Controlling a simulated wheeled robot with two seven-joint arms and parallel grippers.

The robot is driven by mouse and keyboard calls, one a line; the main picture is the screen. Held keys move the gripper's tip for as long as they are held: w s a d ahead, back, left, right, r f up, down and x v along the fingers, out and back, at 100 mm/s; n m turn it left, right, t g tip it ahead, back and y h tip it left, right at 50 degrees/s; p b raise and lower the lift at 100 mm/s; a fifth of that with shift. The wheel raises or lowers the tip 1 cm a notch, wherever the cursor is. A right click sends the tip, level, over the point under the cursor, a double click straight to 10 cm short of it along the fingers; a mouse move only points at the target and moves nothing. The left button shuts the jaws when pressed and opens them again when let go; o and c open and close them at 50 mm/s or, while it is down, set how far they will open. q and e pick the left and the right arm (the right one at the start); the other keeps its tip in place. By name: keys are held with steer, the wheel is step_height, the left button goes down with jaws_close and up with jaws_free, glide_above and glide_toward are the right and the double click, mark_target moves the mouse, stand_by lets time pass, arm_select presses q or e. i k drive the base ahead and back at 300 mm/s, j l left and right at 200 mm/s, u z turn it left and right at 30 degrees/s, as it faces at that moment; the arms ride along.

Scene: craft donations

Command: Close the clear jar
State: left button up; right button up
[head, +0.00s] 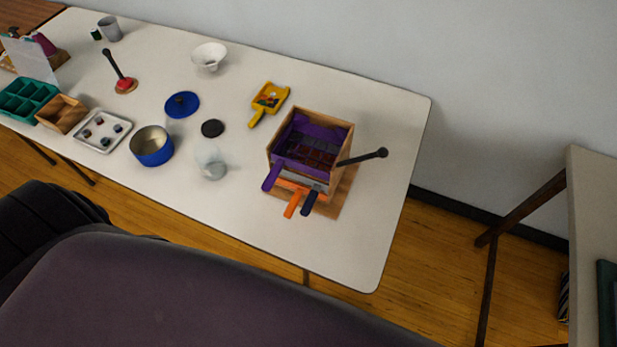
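The clear jar (213,166) stands on the white table near its front edge, left of the wooden box. Its glass is faint, and its mouth looks uncovered. A small round black lid (212,128) lies on the table just behind the jar, apart from it. Neither of my grippers shows in the head view.
A blue pot (152,146) stands left of the jar, with a blue lid (182,104) behind it. A yellow scoop (268,102) and a wooden box (341,140) with several coloured handles are to the right. A white bowl (209,56) is behind. The table's right end is clear.

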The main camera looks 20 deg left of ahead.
mark_target(210, 160)
steer(key=j+u, duration=0.1)
steer(key=u, duration=1.45)
